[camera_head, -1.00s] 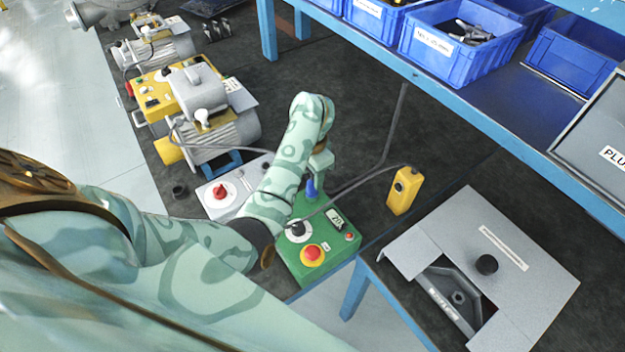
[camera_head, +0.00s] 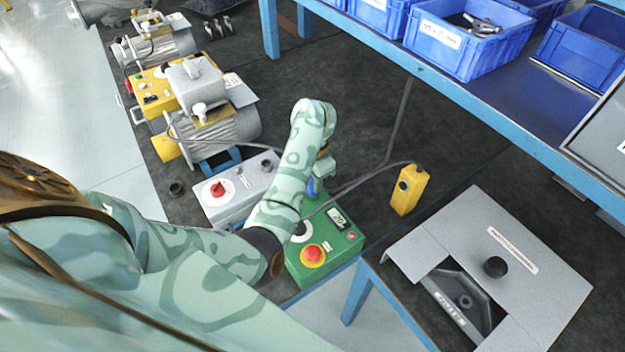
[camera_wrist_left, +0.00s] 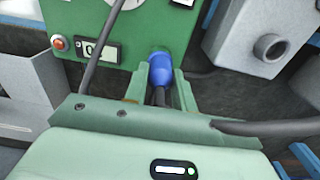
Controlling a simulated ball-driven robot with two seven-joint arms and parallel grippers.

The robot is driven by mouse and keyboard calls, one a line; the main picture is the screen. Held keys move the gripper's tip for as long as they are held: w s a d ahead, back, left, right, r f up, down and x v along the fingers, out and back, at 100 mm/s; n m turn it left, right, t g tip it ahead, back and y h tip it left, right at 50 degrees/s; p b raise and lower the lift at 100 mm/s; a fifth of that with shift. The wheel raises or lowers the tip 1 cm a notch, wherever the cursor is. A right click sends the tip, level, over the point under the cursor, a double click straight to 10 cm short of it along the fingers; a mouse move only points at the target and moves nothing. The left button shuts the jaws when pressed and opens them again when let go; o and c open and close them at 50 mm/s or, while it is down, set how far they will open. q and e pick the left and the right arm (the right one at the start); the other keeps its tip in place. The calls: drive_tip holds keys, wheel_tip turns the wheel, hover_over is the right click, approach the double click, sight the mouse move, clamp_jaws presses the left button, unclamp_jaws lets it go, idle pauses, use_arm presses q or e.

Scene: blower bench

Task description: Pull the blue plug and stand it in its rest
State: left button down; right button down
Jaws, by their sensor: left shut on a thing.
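The blue plug (camera_head: 313,187) is at the back part of the green control box (camera_head: 335,245). In the left wrist view the plug (camera_wrist_left: 160,68) points at the box face, its dark cable trailing back toward my wrist. My left gripper (camera_head: 319,178) comes down from above and is shut on the plug, with one finger on each side in the left wrist view (camera_wrist_left: 160,88). Whether the plug is fully seated in the box is hidden. I cannot tell for certain which thing is its rest. My right gripper is not in view.
A yellow upright block (camera_head: 409,190) with a cable at its top stands right of the green box. A grey box with a red knob (camera_head: 218,189) is to the left. A grey cover plate (camera_head: 480,235) lies lower right. Blue bins (camera_head: 470,45) sit on the shelf.

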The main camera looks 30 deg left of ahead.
use_arm(q)
drive_tip(key=shift+r+p, duration=0.4)
drive_tip(key=shift+r, duration=0.3)
drive_tip(key=shift+r+p, duration=1.2)
drive_tip(key=shift+r, duration=0.45)
